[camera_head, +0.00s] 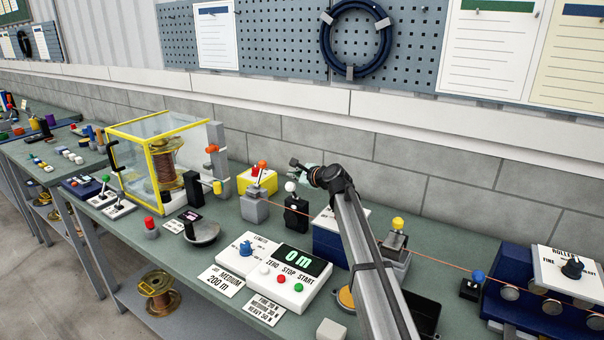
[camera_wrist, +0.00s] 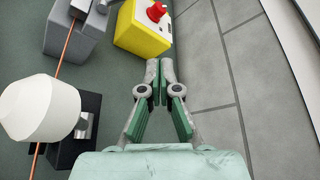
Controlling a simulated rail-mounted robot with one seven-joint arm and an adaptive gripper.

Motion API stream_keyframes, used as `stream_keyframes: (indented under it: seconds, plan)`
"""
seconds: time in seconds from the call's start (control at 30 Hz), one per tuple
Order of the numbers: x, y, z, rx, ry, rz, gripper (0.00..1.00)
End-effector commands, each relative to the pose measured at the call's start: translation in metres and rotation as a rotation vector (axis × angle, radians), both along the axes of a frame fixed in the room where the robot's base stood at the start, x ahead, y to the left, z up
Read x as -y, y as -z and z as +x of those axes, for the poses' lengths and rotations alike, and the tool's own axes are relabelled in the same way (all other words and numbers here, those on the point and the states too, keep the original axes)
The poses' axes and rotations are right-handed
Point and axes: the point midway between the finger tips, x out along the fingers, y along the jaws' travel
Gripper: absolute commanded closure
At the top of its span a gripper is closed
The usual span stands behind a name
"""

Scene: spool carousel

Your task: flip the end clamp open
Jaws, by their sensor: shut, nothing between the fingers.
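My gripper (camera_head: 296,165) is shut and empty, with its fingertips together in the wrist view (camera_wrist: 160,72). It is above the bench near the back wall. A black block (camera_head: 296,218) with a white knob (camera_head: 290,187) stands on the wire's line just below and left of it. In the wrist view the white knob (camera_wrist: 40,108) lies left of my fingers, clear of them. A grey block (camera_head: 254,208) with an orange-topped lever (camera_head: 262,165) stands further left; the block shows in the wrist view (camera_wrist: 72,40). No label tells which of these is the end clamp.
A yellow box with a red button (camera_head: 258,181) stands behind the grey block, just ahead of my fingertips in the wrist view (camera_wrist: 143,30). A copper-coloured wire (camera_wrist: 65,55) runs through the blocks. The control panel (camera_head: 270,272) and spool guard (camera_head: 152,130) lie nearby. The wall is close behind.

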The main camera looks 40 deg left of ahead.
Motion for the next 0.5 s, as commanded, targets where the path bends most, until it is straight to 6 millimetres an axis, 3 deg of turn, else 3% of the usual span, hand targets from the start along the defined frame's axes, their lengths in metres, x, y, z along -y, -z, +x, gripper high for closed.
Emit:
stream_keyframes:
  seconds: [0.03, 0.5]
  plan:
    - [-0.013, 0.001, 0.005, -0.001, 0.0, 0.0, 1.0]
    - [-0.098, 0.029, 0.029, -0.001, 0.0, 0.001, 1.0]
